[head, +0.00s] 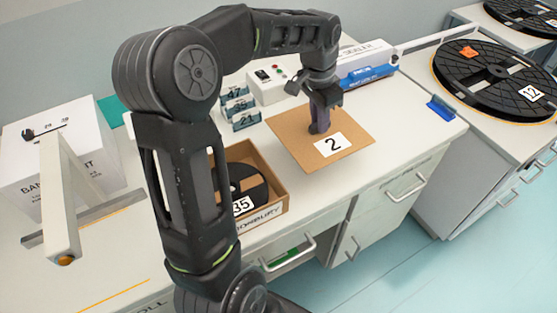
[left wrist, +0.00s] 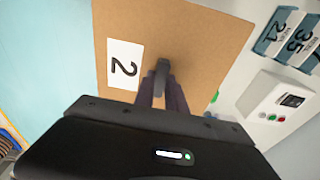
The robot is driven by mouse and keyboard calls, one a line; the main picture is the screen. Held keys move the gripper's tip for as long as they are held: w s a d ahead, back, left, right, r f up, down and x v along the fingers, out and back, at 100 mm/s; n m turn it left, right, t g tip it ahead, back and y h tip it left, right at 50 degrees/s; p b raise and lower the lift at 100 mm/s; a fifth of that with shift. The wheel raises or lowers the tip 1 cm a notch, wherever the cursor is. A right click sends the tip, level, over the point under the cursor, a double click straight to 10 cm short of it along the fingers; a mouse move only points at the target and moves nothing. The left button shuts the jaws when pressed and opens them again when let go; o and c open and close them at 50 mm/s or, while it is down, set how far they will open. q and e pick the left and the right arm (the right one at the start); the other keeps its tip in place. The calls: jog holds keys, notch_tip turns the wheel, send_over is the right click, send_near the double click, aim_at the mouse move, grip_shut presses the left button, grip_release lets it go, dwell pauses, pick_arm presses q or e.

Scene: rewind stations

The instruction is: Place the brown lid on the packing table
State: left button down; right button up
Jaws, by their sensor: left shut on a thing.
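The brown lid (head: 290,137) is a flat square board with a white "2" label, over the white packing table (head: 405,130) in the head view. My left gripper (head: 319,122) points down at the lid's middle and is shut on its small grip. In the left wrist view the lid (left wrist: 195,35) fills the upper middle, with the gripper fingers (left wrist: 163,85) on the grip. Pale blue floor shows right beside one lid edge there, so the lid looks raised, but the gap to the table is not clear. My right gripper is not in view.
An open brown box (head: 265,209) with a black reel (head: 242,180) stands left of the lid. Behind are numbered blue-grey holders (head: 240,107), a control box (head: 268,84) and a blue-white sealer (head: 365,68).

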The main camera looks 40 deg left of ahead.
aim_at(317, 139)
pick_arm(q)
jog(key=shift+s+r, duration=0.1)
jog(key=shift+s, duration=0.05)
jog(key=shift+f, duration=3.15)
jog(key=shift+f, duration=0.1)
jog(key=shift+f+p, duration=0.45)
jog(key=shift+f, duration=1.35)
jog(key=shift+f, duration=0.15)
jog(key=c, duration=1.4)
grip_release()
jog(key=r, duration=0.4)
jog(key=s+r, duration=0.1)
jog(key=r, duration=0.7)
jog(key=shift+s+a+r+b, duration=0.15)
jog(key=shift+a+b, duration=0.1)
jog(key=shift+b, duration=0.1)
